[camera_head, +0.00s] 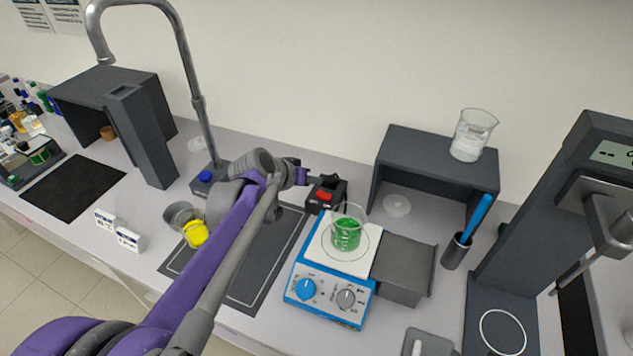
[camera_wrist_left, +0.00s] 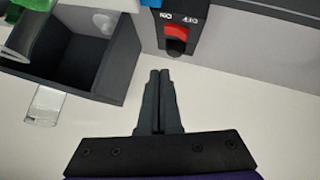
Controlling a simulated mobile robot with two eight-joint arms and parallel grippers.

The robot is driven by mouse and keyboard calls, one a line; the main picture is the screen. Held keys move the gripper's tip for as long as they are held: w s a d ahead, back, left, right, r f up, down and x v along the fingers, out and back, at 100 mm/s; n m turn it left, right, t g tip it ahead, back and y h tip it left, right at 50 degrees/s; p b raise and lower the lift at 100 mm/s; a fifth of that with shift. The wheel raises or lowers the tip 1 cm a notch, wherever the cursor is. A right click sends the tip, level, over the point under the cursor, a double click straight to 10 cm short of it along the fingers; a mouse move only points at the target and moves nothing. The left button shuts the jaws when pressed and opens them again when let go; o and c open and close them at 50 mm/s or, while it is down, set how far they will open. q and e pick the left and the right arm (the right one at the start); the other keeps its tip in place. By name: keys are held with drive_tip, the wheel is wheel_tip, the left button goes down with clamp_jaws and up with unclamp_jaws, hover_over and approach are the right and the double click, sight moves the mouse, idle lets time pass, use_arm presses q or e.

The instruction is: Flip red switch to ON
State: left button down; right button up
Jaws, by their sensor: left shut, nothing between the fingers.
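The red switch (camera_head: 323,196) sits on a small black box (camera_head: 338,190) behind the hot plate, near the wall. In the left wrist view the red rocker (camera_wrist_left: 176,33) shows on the dark box, with ON and OFF labels upside down beside it. I cannot tell which way the rocker is set. My left gripper (camera_head: 306,178) is just left of the switch box in the head view. In the wrist view its two fingers (camera_wrist_left: 160,74) are together and empty, pointing towards the switch, with a visible gap between. My right gripper is not in view.
A blue-and-white hot plate (camera_head: 325,297) carries a beaker of green liquid (camera_head: 346,232) in front of the switch box. A dark shelf (camera_head: 437,160) with a glass beaker (camera_head: 472,135) on top stands to the right. A tap (camera_head: 190,75) rises to the left.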

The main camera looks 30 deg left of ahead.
use_arm(q)
drive_tip(key=shift+d+v, duration=0.15)
drive_tip(key=shift+v, duration=0.65)
drive_tip(key=shift+d+v, duration=0.15)
drive_tip(key=shift+v, duration=0.7)
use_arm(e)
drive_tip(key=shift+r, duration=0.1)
use_arm(q)
drive_tip(key=shift+r, duration=0.1)
wheel_tip(320, 180, up, 13)
drive_tip(key=p, duration=0.1)
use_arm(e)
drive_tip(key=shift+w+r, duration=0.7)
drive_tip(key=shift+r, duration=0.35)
